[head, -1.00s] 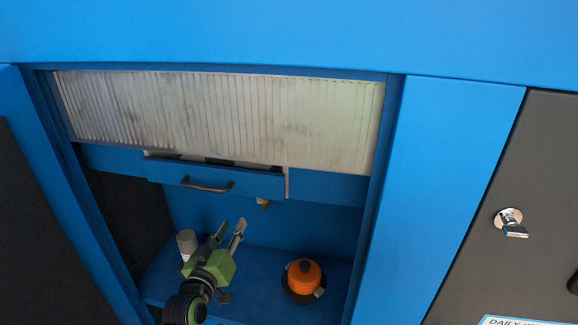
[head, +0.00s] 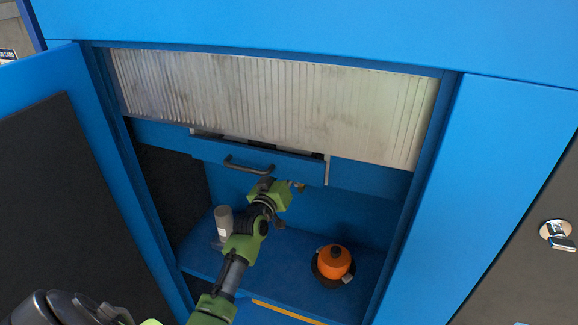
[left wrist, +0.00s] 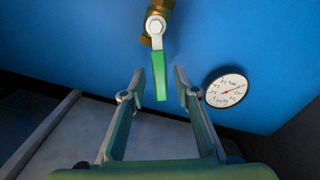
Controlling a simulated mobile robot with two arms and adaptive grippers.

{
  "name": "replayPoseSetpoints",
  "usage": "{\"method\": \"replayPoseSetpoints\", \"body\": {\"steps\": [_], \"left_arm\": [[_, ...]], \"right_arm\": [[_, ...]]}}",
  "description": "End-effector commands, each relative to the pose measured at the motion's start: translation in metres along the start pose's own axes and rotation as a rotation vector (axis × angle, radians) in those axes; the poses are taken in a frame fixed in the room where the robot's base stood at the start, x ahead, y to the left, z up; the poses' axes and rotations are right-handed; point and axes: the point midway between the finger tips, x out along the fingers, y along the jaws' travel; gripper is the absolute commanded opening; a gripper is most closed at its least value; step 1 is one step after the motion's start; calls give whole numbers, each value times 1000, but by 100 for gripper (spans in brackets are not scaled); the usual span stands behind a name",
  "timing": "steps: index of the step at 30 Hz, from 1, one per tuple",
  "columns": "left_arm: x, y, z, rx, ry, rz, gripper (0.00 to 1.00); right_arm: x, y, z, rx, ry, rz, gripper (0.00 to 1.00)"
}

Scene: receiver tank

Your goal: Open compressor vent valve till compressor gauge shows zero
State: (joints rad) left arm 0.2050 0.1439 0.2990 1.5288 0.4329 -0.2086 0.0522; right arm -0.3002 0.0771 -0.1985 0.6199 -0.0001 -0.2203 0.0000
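The vent valve (left wrist: 158,22) is a brass fitting with a green lever (left wrist: 160,75) hanging down from it. In the head view only a small bit of brass (head: 298,186) shows under the drawer-like panel. My left gripper (left wrist: 158,82) is open, its two fingers on either side of the lever's lower part in the picture; I cannot tell whether they touch it. In the head view its green body (head: 268,195) is just below the panel. A round white gauge (left wrist: 226,90) is right of the lever; its red needle points up and right, its numbers unreadable. My right gripper is not in view.
The blue cabinet has side walls and a ribbed pale filter (head: 270,105) above. A panel with a dark handle (head: 248,168) hangs below it. A grey-white cylinder (head: 223,222) and an orange round object (head: 333,263) stand on the blue floor. An open door (head: 60,160) is at left.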

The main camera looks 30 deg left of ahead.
Motion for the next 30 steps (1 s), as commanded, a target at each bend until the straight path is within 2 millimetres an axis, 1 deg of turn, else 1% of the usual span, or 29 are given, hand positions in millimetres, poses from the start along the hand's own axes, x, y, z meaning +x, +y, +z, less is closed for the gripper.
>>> {"method": "replayPoseSetpoints", "body": {"steps": [3,11,14,15,24,30], "left_arm": [[5,0,0,1,0,0,28],[6,0,0,1,0,0,28],[6,0,0,1,0,-1,5],[6,0,0,1,0,-1,0],[6,-2,0,-10,-1,-1,0],[6,-6,1,-77,-1,-1,0]], "right_arm": [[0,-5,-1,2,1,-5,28],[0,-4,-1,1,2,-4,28],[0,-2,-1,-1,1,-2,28],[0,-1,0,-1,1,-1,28],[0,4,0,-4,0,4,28],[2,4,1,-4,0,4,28]]}}
